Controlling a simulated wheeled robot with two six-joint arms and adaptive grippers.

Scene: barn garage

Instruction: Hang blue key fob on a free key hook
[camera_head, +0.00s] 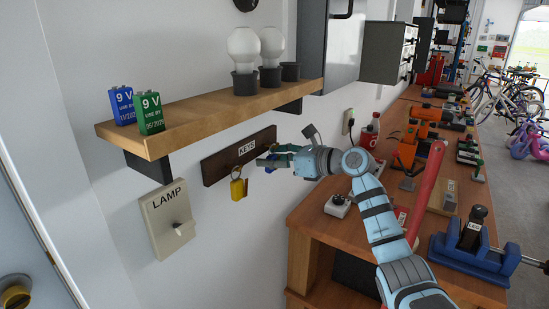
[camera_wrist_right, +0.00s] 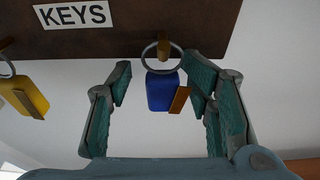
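The dark wooden key board (camera_head: 225,164), labelled KEYS, is on the wall below the shelf; it also fills the top of the right wrist view (camera_wrist_right: 110,42). The blue key fob (camera_wrist_right: 162,92) hangs upright from a metal ring at a wooden hook (camera_wrist_right: 163,50) on the board. The ring appears to be around that hook. My right gripper (camera_wrist_right: 166,85) is open, its green-padded fingers on either side of the fob with gaps on both sides. In the head view the right gripper (camera_head: 275,160) is at the board's right part and mostly hides the blue fob. My left gripper is not in view.
A yellow key fob (camera_head: 238,188) hangs on a hook to the left. A wooden shelf (camera_head: 200,115) with two batteries and bulbs juts out above the board. A LAMP switch plate (camera_head: 167,220) is lower left. The cluttered workbench (camera_head: 320,222) stands right.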

